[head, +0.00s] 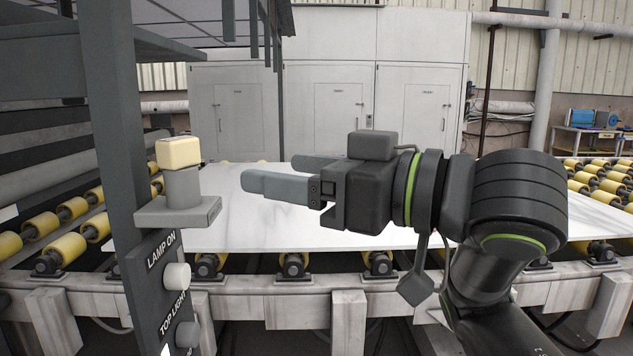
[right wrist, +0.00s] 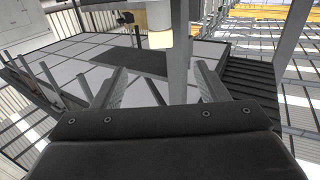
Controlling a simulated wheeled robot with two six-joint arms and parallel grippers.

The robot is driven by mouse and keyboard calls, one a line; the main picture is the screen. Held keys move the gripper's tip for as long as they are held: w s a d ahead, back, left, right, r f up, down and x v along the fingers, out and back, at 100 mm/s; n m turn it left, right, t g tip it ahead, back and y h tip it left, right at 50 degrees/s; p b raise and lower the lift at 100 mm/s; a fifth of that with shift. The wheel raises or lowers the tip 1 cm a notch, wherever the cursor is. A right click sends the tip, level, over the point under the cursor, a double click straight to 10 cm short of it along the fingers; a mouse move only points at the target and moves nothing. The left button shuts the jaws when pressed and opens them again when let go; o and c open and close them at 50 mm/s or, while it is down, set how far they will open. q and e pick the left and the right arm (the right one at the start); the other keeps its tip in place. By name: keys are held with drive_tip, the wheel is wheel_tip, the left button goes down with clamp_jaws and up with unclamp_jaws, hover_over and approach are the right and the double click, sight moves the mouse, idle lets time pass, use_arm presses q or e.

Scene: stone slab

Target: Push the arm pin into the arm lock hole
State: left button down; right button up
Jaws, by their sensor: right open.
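The arm pin shows a cream block-like head (head: 179,152) on top of a grey round collar (head: 183,186). The collar stands on a small grey bracket (head: 180,212) fixed to the dark post. The lock hole itself is hidden. My right gripper (head: 268,172) is open and empty, pointing left, to the right of the pin with a clear gap between them. In the right wrist view, the cream head (right wrist: 159,16) shows at the top middle, beyond the open fingers (right wrist: 160,82). My left gripper is not in view.
The dark post (head: 115,140) carries two knobs (head: 177,277) labelled LAMP ON and TOP LIGHT below the bracket. A white stone slab (head: 300,225) lies on yellow rollers behind. A grey frame hangs overhead at left. White cabinets (head: 330,100) stand at the back.

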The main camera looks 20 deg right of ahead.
drive_tip(key=shift+b+v, duration=0.3)
drive_tip(key=shift+v, duration=0.85)
